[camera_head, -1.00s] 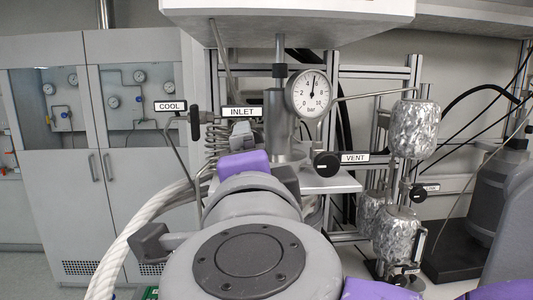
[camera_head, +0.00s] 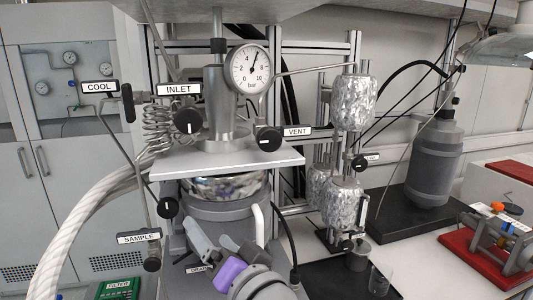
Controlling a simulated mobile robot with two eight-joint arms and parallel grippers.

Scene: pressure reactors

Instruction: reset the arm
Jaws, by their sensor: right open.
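My right gripper (camera_head: 218,242) shows at the bottom centre, with grey fingers and a purple part behind them. It is open, and I see nothing between its fingers. It is in front of the grey reactor vessel (camera_head: 215,212), below the white shelf (camera_head: 228,160); whether it touches the vessel I cannot tell. The vessel's lower part and the drain label (camera_head: 197,269) are partly hidden by the gripper and arm. My left gripper is out of view.
A gauge (camera_head: 250,69) and knobs marked INLET (camera_head: 188,121), VENT (camera_head: 268,139) and SAMPLE (camera_head: 152,264) surround the reactor. Foil-wrapped vessels (camera_head: 354,102) stand to the right. A glass beaker (camera_head: 379,282) is at the lower right, and a red-based device (camera_head: 492,250) is farther right.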

